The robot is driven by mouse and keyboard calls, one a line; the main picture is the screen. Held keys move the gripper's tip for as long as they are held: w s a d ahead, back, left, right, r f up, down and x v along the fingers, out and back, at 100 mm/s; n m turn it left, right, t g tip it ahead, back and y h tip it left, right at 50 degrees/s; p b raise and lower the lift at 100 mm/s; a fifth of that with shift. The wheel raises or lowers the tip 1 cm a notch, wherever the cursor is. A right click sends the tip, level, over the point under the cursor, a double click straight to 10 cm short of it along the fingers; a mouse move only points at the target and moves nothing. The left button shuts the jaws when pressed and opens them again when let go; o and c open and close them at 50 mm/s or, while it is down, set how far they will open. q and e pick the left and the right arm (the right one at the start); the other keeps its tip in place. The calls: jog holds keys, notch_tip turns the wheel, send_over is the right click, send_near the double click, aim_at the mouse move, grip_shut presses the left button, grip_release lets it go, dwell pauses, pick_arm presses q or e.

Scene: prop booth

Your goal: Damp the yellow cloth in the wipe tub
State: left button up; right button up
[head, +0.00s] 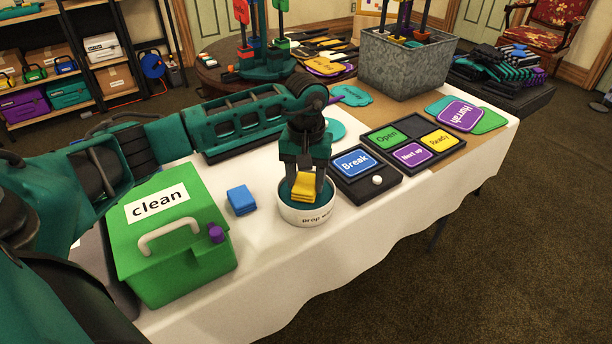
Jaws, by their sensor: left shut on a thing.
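The yellow cloth (304,187) is a small folded pad in the head view. My left gripper (305,180) points down and is shut on it. The wipe tub (306,214) is a round white tub with dark lettering and a teal inside, standing on the white-covered table. The cloth is at the tub's opening, within its rim as seen from here. Whether its lower edge touches the teal inside I cannot tell. My right gripper is not in view.
A folded blue cloth (241,200) lies left of the tub. A green box labelled "clean" (172,239) stands further left. A black tray with a "Break" sign (356,162) sits close right of the tub. A grey metal planter (407,68) stands at the back. The table's front edge is near.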

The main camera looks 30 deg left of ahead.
aim_at(306, 182)
pick_arm(q)
jog(key=shift+r+p, duration=1.75)
jog(key=shift+r, duration=1.55)
